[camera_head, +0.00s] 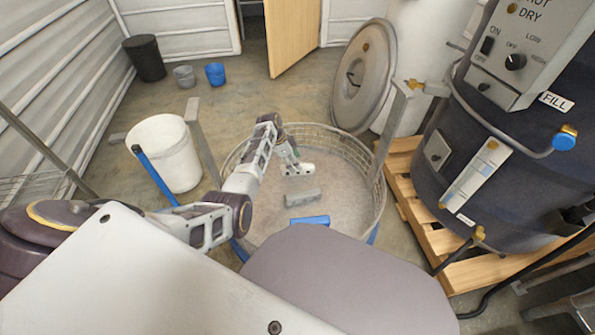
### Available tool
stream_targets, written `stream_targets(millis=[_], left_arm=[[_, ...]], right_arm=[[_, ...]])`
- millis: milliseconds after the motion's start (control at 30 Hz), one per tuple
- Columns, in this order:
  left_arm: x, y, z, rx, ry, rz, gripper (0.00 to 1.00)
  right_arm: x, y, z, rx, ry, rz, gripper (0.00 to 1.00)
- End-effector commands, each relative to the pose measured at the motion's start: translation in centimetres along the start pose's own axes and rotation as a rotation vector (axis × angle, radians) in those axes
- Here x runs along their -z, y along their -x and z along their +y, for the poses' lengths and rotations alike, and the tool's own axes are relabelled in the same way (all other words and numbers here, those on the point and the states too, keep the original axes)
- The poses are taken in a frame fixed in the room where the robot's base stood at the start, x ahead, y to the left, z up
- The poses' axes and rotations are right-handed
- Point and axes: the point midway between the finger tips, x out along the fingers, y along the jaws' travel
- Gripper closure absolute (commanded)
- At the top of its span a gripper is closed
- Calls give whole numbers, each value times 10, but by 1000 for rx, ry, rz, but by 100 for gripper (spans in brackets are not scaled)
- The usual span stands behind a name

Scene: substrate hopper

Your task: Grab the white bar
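A round wire-rimmed hopper (376,198) stands in front of me, with a grey, grainy floor inside. My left arm comes in from the left and reaches over its rim. My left gripper (297,170) points down inside the hopper. A whitish block shape shows at its tip; I cannot tell whether it is the fingers or a held bar. A pale grey bar (303,198) lies on the hopper floor just nearer to me than the gripper, apart from it. No clearly white bar shows elsewhere. My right gripper is out of view.
A blue piece (311,220) shows near the hopper's near side. A white bucket (168,155) stands left of the hopper. A dark drum machine (500,150) on a wooden pallet (405,190) stands at right. A round lid (364,77) leans behind. Upright posts flank the hopper.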

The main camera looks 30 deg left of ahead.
Motion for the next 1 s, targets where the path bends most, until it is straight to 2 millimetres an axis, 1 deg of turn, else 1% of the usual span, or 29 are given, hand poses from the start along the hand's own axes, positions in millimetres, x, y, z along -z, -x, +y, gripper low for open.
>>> stream_targets(millis=[800, 1000], left_arm=[[-4, -46, -3, -1, 0, 0, 43], [-4, -50, -4, 0, 0, 0, 43]], right_arm=[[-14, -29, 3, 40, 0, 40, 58], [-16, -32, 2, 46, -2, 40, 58]])
